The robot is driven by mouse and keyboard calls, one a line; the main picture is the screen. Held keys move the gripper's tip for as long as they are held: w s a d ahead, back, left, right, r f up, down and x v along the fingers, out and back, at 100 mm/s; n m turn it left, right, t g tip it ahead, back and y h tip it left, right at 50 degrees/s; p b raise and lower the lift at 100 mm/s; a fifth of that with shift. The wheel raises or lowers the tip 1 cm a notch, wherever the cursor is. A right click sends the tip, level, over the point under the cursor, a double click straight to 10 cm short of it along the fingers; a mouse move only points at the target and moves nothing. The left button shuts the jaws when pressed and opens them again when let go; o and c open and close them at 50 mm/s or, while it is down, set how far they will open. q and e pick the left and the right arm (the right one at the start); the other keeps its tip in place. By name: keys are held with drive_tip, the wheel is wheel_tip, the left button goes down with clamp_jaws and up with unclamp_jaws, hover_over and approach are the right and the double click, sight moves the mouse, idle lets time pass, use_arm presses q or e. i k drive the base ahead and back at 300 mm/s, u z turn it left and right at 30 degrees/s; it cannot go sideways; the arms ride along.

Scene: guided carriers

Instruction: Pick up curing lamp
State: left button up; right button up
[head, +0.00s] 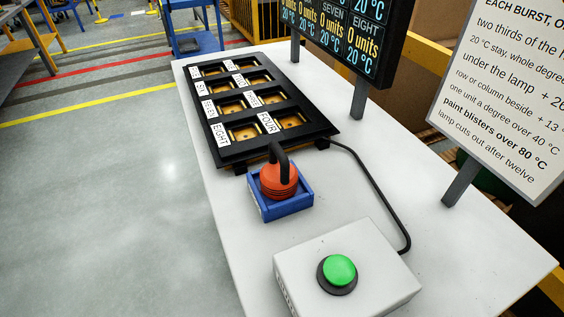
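The curing lamp appears to be the orange-red ribbed piece (279,180) with a black arched handle (281,155) on top. It sits upright in a blue square holder (283,208) on the white table, in front of the black tray. Neither of my grippers shows in the head view, so nothing is seen holding or touching the lamp. The lamp's underside is hidden inside the blue holder.
A black tray (222,134) with labelled, gold-coloured cells lies behind the lamp. A grey box with a green button (339,269) stands in front right. A black cable (378,190) runs along the right. A display (345,35) and a sign (510,90) stand on posts.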

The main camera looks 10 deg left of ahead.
sight(278, 179)
drive_tip(key=z, duration=0.85)
drive_tip(key=k, duration=0.45)
drive_tip(key=z, duration=0.25)
